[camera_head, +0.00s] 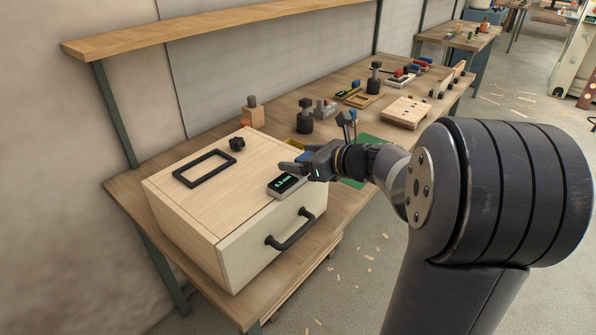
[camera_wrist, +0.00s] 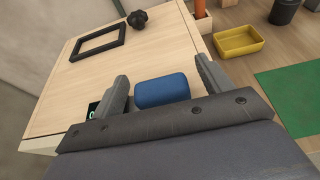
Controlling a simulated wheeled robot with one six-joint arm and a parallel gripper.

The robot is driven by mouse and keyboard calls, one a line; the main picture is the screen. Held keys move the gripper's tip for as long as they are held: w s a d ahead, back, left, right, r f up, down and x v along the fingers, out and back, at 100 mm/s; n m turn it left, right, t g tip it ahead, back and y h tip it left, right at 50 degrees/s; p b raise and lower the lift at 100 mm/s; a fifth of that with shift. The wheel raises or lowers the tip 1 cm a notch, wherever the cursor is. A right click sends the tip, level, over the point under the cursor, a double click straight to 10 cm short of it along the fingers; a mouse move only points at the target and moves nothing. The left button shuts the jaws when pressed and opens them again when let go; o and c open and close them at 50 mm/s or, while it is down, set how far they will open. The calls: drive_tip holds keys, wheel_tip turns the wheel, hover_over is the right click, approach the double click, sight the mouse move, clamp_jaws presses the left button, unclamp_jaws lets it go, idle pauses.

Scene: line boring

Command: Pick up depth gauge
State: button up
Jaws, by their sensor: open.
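A small grey device with a green lit readout (camera_head: 288,184), which looks like the depth gauge, lies on the near right edge of the wooden drawer box's top. In the wrist view only a dark, green-lit bit of it (camera_wrist: 92,109) shows beside the left finger; the rest is hidden. My gripper (camera_head: 291,162) is just above the box top, behind the device. Its fingers (camera_wrist: 163,69) are open. A blue rounded block (camera_wrist: 162,90) shows between them, with gaps on both sides. I cannot tell whether the block belongs to the gauge.
The wooden box (camera_head: 180,198) has a black drawer handle (camera_head: 291,230) in front. A black frame (camera_head: 204,168) and a dark knob (camera_head: 237,144) lie on top. A yellow tray (camera_wrist: 238,40) and green mat (camera_wrist: 292,92) are beyond. Tools crowd the bench further back.

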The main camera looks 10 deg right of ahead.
drive_tip(key=shift+w+a+f, duration=0.2)
drive_tip(key=shift+w+a, duration=0.05)
drive_tip(key=shift+w, duration=0.1)
drive_tip(key=c, duration=1.3)
drive_tip(key=shift+o, duration=0.2)
wheel_tip(320, 180, up, 10)
drive_tip(key=p, duration=0.1)
